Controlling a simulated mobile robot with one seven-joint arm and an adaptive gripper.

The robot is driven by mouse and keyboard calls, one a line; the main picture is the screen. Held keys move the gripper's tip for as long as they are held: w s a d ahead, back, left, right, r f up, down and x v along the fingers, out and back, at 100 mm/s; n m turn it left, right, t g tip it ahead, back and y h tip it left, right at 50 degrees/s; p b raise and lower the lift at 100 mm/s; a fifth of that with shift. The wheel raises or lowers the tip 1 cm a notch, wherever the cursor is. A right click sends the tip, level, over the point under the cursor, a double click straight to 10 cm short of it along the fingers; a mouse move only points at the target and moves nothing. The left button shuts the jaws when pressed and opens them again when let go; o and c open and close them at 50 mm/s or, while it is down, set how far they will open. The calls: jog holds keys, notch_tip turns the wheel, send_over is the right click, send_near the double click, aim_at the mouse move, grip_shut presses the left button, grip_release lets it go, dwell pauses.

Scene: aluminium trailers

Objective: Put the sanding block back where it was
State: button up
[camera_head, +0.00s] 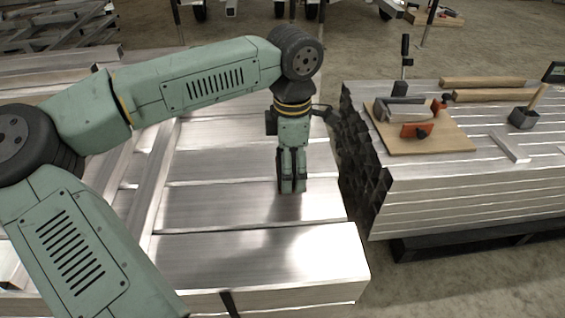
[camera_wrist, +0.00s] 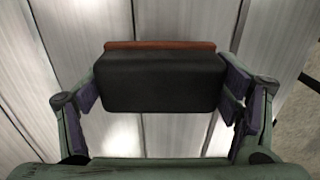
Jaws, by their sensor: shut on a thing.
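My gripper (camera_head: 291,186) points down over the aluminium planks (camera_head: 220,204) left of the tube stack. In the wrist view, my gripper (camera_wrist: 162,92) is shut on the sanding block (camera_wrist: 160,84), a black block with a reddish-brown strip along its far edge. The fingers press on its two short ends. In the head view the fingers hide the block almost wholly. I cannot tell whether the block touches the metal or hangs just above it.
A stack of aluminium tubes (camera_head: 470,208) stands to the right across a gap. It bears a wooden board (camera_head: 452,143) with orange-and-black tools (camera_head: 418,131), wooden pieces (camera_head: 483,82) and a dark box with a stick (camera_head: 523,119). Bare metal surrounds my gripper.

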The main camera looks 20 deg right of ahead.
jog(key=w, duration=0.3)
jog(key=shift+w+a+f, duration=0.1)
jog(key=shift+w+f, duration=0.05)
jog(key=shift+w, duration=0.2)
jog(key=shift+f, duration=1.95)
jog(key=o, duration=1)
jog(key=shift+o, duration=0.2)
notch_tip(320, 180, up, 11)
jog(key=shift+w+r+p, duration=0.1)
jog(key=shift+r+p, duration=0.05)
jog(key=shift+p, duration=0.3)
jog(key=shift+r, duration=0.55)
